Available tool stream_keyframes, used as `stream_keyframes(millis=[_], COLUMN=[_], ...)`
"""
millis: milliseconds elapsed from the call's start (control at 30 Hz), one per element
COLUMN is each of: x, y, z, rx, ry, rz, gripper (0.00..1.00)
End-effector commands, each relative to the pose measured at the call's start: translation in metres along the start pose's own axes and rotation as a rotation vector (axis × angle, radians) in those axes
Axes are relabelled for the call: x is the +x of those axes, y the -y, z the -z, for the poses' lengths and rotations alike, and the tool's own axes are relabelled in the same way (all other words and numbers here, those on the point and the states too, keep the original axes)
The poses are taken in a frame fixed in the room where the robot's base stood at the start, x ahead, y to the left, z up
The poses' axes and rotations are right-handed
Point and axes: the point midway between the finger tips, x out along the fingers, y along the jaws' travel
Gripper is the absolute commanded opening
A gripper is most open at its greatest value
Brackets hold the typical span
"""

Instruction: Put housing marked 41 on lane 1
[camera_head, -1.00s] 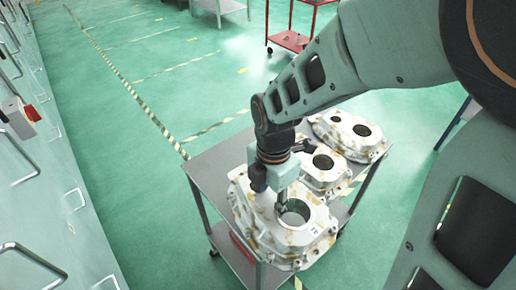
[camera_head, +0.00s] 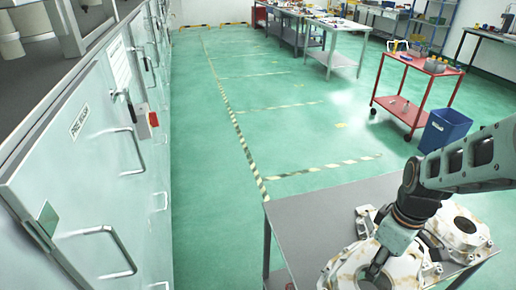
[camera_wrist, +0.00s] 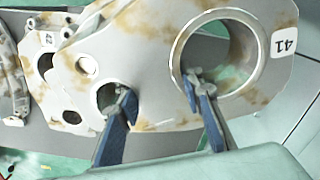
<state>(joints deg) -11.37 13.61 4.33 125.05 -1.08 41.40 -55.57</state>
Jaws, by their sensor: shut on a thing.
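The housing marked 41 is a pale casting with brown stains. It shows in the wrist view (camera_wrist: 150,40), its 41 label near the large round bore, and is cut off at the bottom of the head view (camera_head: 345,268). My gripper (camera_wrist: 158,88) is shut on it, one blue-padded finger at the smaller hole and the other inside the large bore. In the head view my gripper (camera_head: 375,271) points down over the grey table. I cannot tell whether the housing is lifted clear. I see no readable lane number.
Grey cabinets (camera_head: 95,160) with handles line the left. Striped tape (camera_head: 240,135) divides open green floor. A red cart (camera_head: 415,90) and blue bin (camera_head: 445,128) stand right.

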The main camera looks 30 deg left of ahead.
Motion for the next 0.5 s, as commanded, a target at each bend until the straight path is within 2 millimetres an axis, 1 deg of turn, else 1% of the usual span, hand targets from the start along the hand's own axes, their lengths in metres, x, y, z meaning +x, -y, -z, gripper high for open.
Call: stream_keyframes(millis=[33,500], x=[-0.001,0.008], y=[-0.007,-0.053], z=[-0.003,-0.037], rx=[0.066,0.685], ry=[-0.002,-0.002], rz=[-0.003,-0.004], gripper=[0.00,0.00])
